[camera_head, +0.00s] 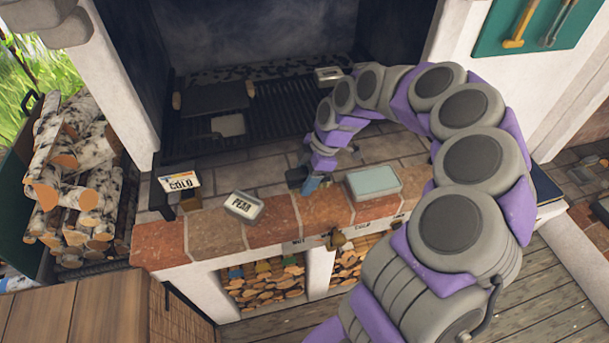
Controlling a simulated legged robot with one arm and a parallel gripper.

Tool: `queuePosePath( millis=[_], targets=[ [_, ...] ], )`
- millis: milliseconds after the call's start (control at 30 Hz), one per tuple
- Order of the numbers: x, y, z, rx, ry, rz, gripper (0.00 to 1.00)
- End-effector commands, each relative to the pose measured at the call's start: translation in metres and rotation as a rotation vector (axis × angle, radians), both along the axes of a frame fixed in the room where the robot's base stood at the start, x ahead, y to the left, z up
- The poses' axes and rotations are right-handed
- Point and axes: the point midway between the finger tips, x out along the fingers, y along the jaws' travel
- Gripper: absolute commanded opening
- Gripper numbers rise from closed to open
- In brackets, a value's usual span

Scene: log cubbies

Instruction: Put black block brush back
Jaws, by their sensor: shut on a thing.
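My gripper (312,183) reaches down to the brick ledge (215,232) in front of the grill, left of a pale green box. It is shut on a small dark block (296,177), which looks like the black block brush. The gripper partly hides it, so its bristles and exact shape cannot be made out. The block is at or just above the ledge; I cannot tell whether it touches.
The pale green box (374,182) stands close right of my gripper. A "PEAR" tin (244,206) and a "COLD" sign (180,182) are to the left. Behind is the grill with a dark griddle (214,97) and a grey block (229,125). Log cubbies (263,284) lie below.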

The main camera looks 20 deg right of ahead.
Motion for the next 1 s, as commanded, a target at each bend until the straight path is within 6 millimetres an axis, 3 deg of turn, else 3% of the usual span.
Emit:
queuePosePath(
  millis=[267, 700, 1000],
  targets=[
    [0.000, 0.000, -0.011, 0.002, 0.002, 0.000, 0.31],
    [-0.001, 0.000, -0.053, 0.003, 0.002, 0.000, 0.31],
    [0.000, 0.000, -0.060, 0.003, -0.001, -0.001, 0.31]
  ],
)
